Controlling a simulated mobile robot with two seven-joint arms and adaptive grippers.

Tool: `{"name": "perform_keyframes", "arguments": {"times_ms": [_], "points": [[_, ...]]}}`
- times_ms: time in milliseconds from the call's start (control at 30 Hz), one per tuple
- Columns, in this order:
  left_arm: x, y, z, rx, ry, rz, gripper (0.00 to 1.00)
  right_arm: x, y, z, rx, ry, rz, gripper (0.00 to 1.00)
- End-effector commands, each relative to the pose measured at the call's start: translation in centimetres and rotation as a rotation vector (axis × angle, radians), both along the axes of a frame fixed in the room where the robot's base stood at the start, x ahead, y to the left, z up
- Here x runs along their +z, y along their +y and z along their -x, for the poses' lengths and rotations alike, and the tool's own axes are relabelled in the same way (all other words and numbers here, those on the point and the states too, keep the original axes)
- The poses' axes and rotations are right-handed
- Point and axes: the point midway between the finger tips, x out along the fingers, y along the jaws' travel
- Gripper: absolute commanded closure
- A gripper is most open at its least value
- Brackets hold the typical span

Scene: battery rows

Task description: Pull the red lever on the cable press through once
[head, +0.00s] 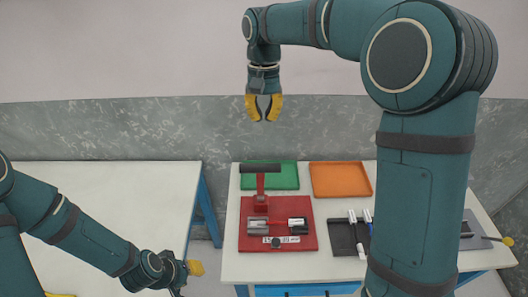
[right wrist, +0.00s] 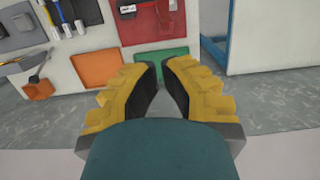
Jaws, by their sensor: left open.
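The cable press stands on a red base plate (head: 308,208) on the right-hand white table. Its red lever (head: 261,185) stands up at the back left of the plate, topped by a dark crossbar handle (head: 260,168). A grey-and-black cylindrical part and a white label lie in front of it. My right gripper (head: 264,117) hangs above and behind the lever, fingers pointing down, open and empty, apart from the handle. Its yellow fingers also show in the right wrist view (right wrist: 161,68), with a gap between them. My left gripper (head: 196,268) is low, left of the table, open and seen edge-on.
A green tray (head: 284,187) and an orange tray (head: 341,192) lie at the table's back. A dark mat (head: 343,239) with pen-like tools lies right of the press. My right arm hides part of the table's right side. A second white table (head: 110,185) stands left, bare where visible.

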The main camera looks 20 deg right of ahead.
Motion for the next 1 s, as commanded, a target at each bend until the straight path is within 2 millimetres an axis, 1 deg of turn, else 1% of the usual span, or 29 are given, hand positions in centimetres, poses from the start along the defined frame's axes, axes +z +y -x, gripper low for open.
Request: {"name": "perform_keyframes", "arguments": {"times_ms": [33,100,333,400,600,733,1000], "points": [[-0.2,0.0,0.0,0.0,0.0,0.0,0.64,-1.2,0.0,0.2,0.0,0.004,0.001,1.0],[-0.4,0.0,0.0,0.0,0.0,-0.001,0.64,-2.5,0.1,0.5,0.0,0.004,0.001,1.0],[-0.8,0.0,0.0,0.0,0.0,-0.002,0.64,-6.9,0.3,1.2,-0.001,0.003,0.001,1.0],[-0.9,0.0,0.0,0.0,0.0,-0.002,0.64,-7.1,0.6,2.2,0.002,0.001,-0.001,1.0],[-0.9,0.0,0.0,0.0,0.0,-0.002,0.64,-8.0,1.1,3.9,0.0,0.0,0.0,1.0],[-1.0,0.0,0.0,0.0,0.0,-0.002,0.64,-8.3,1.2,4.3,0.0,0.0,0.0,1.0],[-1.0,0.0,0.0,0.0,0.0,-0.002,0.64,-8.3,1.2,4.4,-0.001,0.0,0.0,1.0]]}}
